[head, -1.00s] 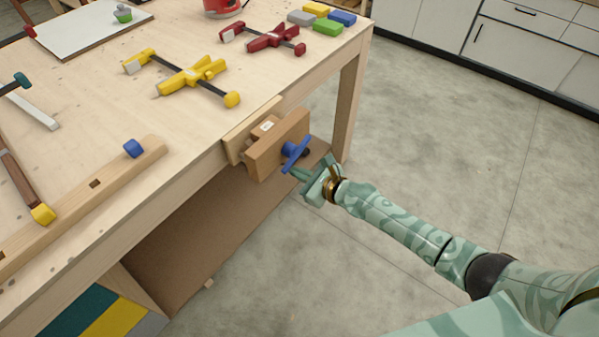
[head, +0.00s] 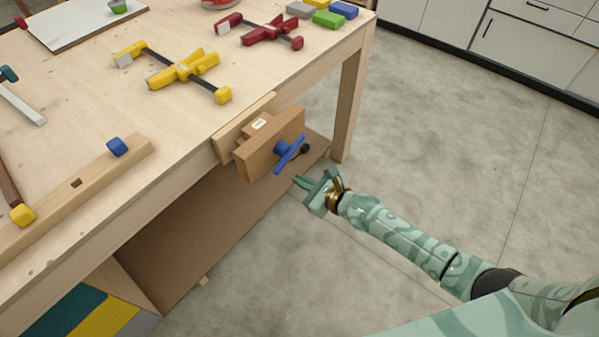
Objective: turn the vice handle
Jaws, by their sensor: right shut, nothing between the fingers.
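The wooden vice (head: 262,148) is mounted on the front edge of the workbench, near its right corner. Its blue handle (head: 289,153) sits on the front of the vice jaw and slants from lower left to upper right. My right gripper (head: 298,181) is shut and empty. Its fingertips point left, a little below and right of the handle, and look apart from it. My left gripper is not in view.
The workbench top (head: 120,110) carries a yellow clamp (head: 178,72), a red clamp (head: 268,32) and several coloured blocks (head: 328,19). A bench leg (head: 350,105) stands right of the vice. Open floor (head: 440,130) lies to the right.

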